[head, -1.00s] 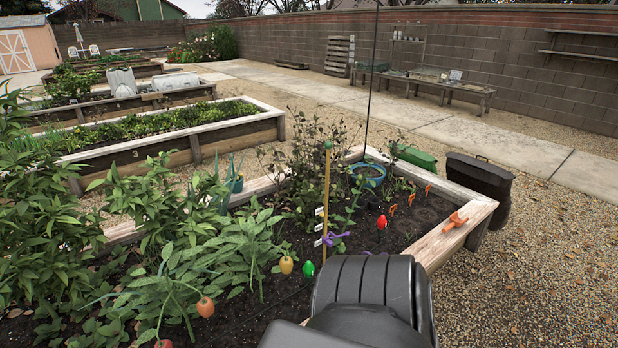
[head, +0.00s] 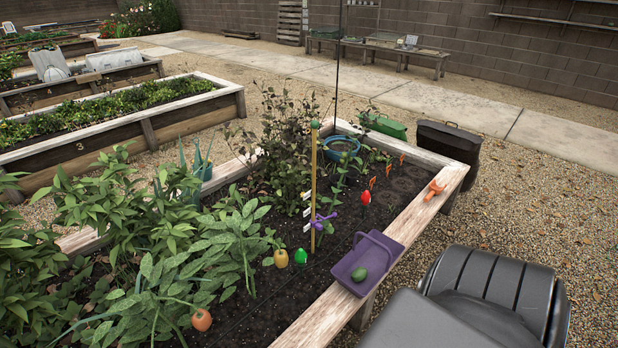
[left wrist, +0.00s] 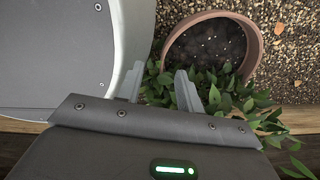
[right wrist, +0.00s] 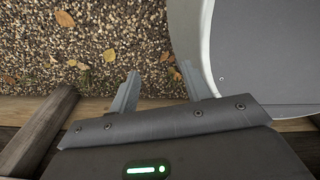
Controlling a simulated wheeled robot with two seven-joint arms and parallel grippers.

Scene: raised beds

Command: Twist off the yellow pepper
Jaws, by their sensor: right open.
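The yellow pepper (head: 281,258) hangs low on a leafy plant near the middle of the raised bed in the head view. A green pepper-like fruit (head: 300,256) is just right of it, and an orange one (head: 201,319) hangs nearer to the left. Neither wrist view shows the yellow pepper. My left gripper (left wrist: 159,73) is open and empty, beside leaves and a terracotta pot. My right gripper (right wrist: 160,71) is open and empty above gravel by a wooden edge. Neither gripper's fingers show in the head view.
A purple basket (head: 396,243) holding a green fruit (head: 359,274) rests on the bed's front board. A yellow stake (head: 313,190) stands behind the yellow pepper, and a red fruit (head: 365,198) is to its right. An orange tool (head: 434,190) lies on the board.

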